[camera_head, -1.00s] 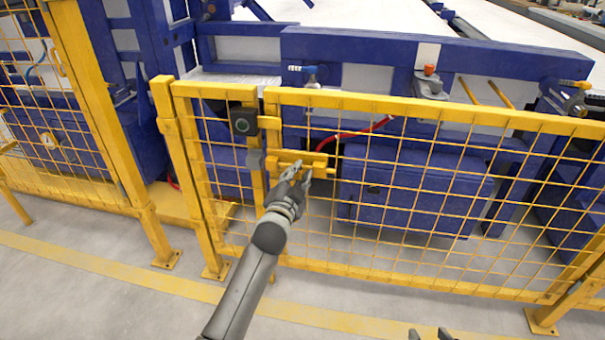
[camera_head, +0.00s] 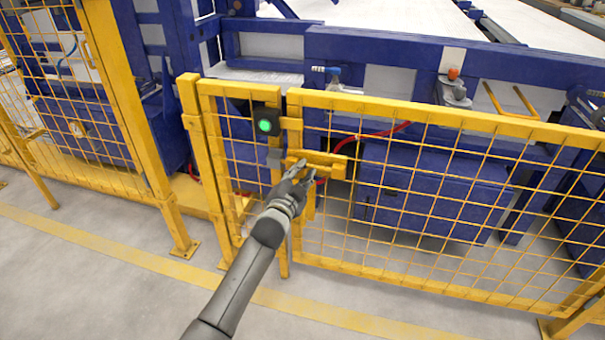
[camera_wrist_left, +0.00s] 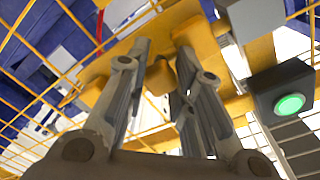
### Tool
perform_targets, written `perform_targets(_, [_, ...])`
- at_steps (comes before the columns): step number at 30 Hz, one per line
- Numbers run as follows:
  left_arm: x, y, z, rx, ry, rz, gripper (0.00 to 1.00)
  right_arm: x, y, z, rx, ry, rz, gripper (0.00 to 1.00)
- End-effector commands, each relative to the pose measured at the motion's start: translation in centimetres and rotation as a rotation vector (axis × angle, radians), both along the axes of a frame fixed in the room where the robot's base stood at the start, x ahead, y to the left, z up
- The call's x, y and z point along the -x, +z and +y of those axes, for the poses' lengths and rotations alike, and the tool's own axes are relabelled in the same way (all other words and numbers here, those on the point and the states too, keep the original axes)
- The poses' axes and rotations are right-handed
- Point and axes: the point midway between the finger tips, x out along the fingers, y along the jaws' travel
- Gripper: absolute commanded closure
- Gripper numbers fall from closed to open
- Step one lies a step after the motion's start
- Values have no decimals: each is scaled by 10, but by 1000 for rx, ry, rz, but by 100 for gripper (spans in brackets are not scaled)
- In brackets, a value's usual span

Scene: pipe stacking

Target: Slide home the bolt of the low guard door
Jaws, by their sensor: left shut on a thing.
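The low guard door (camera_head: 420,111) is a yellow mesh gate and stands in line with its post. Its yellow bolt (camera_head: 332,157) lies level across the door's left edge. My left gripper (camera_head: 299,170) is at the bolt, shut on its knob. In the left wrist view the fingers (camera_wrist_left: 163,55) stand on both sides of the yellow knob (camera_wrist_left: 158,78). The fingers partly hide the bolt's left part and its catch. A black switch box (camera_head: 265,122) above the bolt shows a green lit lamp, also seen in the left wrist view (camera_wrist_left: 289,104). My right gripper is out of view.
A yellow fence (camera_head: 120,100) with upright posts continues to the left. Blue machinery (camera_head: 430,190) with a red hose (camera_head: 375,134) stands behind the mesh. The grey floor (camera_head: 110,265) in front is clear, with a yellow painted line.

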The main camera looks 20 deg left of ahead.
Motion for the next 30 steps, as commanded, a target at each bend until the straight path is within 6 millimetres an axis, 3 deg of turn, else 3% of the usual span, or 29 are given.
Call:
perform_targets(1, [0, 0, 5, -3, 7, 1, 74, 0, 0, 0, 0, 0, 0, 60])
perform_targets(6, [0, 0, 4, -2, 6, 1, 54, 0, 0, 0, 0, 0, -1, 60])
perform_targets(17, [3, 0, 2, -2, 4, 1, 54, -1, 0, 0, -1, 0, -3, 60])
perform_targets(23, [24, -1, 3, -2, 3, 1, 54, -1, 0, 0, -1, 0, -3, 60])
perform_targets(30, [69, -1, 6, -2, 4, 2, 54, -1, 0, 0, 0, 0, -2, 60])
